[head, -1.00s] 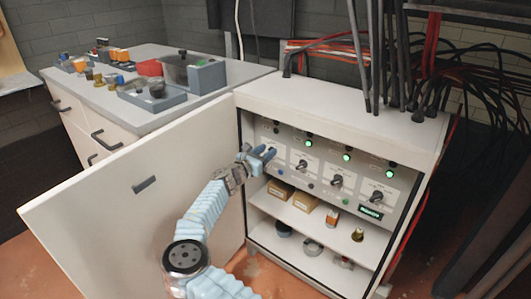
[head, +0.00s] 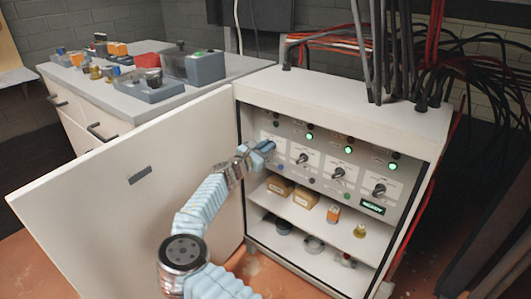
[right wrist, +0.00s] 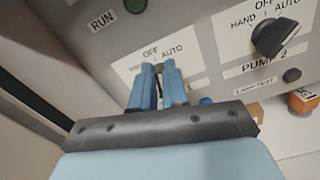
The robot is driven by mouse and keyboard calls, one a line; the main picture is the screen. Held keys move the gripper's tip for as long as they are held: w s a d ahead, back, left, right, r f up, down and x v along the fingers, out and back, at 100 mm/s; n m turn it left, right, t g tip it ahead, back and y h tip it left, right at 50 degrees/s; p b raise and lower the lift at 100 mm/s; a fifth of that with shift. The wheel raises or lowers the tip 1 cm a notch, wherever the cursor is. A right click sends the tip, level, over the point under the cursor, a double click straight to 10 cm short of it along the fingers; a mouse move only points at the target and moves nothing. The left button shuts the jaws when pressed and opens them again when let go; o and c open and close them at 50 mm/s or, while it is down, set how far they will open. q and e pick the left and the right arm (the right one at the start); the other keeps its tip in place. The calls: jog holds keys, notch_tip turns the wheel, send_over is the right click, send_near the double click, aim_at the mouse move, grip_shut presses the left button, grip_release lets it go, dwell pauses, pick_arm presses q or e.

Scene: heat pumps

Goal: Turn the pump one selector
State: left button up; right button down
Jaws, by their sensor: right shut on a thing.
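My right gripper (head: 265,147) is at the left end of the control panel in the open cabinet. In the right wrist view, its blue fingers (right wrist: 157,88) are closed on the pump one selector, in front of a white plate (right wrist: 128,70) marked OFF and AUTO. My left gripper is out of view.
Two more black selectors (head: 338,173) (head: 379,190) sit further right. Several green lamps (head: 349,150) glow above the row. The open cabinet door (head: 125,205) stands left of my right arm. Shelves (head: 300,210) below hold boxes and small parts. Cables (head: 385,60) rise from the top.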

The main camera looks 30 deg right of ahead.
pick_arm(q)
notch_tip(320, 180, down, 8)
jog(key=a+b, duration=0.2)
jog(key=b, duration=0.4)
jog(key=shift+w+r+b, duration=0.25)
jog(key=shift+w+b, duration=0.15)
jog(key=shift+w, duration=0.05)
pick_arm(e)
jog(key=shift+s+d+f+m, duration=0.1)
jog(key=shift+m, duration=0.95)
jog(key=shift+s+f+m, duration=0.1)
jog(key=shift+s+m, duration=0.05)
jog(key=shift+m, duration=0.85)
jog(key=shift+s+d+f+m, duration=0.1)
jog(key=shift+m, duration=0.95)
jog(key=c, duration=1.1)
grip_release()
jog(key=shift+c, duration=0.2)
jog(key=v, duration=1.4)
jog(key=shift+d, duration=0.1)
